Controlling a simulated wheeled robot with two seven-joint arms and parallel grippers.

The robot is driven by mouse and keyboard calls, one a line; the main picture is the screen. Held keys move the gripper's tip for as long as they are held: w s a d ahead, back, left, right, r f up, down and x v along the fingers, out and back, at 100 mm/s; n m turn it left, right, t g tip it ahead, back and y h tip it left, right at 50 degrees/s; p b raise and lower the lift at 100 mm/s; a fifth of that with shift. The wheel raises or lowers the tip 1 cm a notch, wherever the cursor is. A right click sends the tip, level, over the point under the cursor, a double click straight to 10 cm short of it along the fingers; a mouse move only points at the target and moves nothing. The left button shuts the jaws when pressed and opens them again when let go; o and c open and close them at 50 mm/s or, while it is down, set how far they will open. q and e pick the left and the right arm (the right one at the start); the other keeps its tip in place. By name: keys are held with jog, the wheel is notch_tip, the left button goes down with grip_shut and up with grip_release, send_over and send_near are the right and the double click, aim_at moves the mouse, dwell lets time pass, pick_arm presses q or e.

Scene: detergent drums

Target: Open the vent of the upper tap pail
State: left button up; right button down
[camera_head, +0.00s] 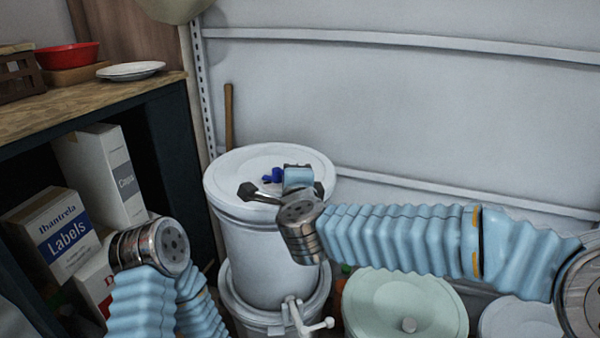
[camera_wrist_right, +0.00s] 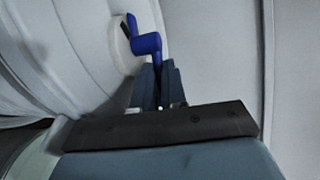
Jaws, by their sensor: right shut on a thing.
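The upper tap pail (camera_head: 262,255) is white and stands upright on another white pail (camera_head: 246,318). Its vent, a small blue cranked piece (camera_head: 272,176), stands on the lid (camera_head: 235,172); it also shows in the right wrist view (camera_wrist_right: 147,44). My right gripper (camera_wrist_right: 157,82) is shut on the lower end of this blue vent. In the head view my right wrist hides part of the lid and some of the gripper. My left arm is at the lower left, and its gripper is out of view.
A pale green lidded drum (camera_head: 405,305) stands to the right. A shelf (camera_head: 100,92) with boxes (camera_head: 62,235) is at the left. A pale wall (camera_head: 420,110) rises close behind the pails.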

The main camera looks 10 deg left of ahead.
jog(key=c, duration=1.4)
grip_release()
jog(key=shift+c, duration=0.2)
jog(key=v, duration=1.3)
jog(key=shift+s+b, duration=0.3)
jog(key=shift+s, duration=0.05)
jog(key=shift+d+r, duration=0.1)
jog(key=shift+d, duration=0.05)
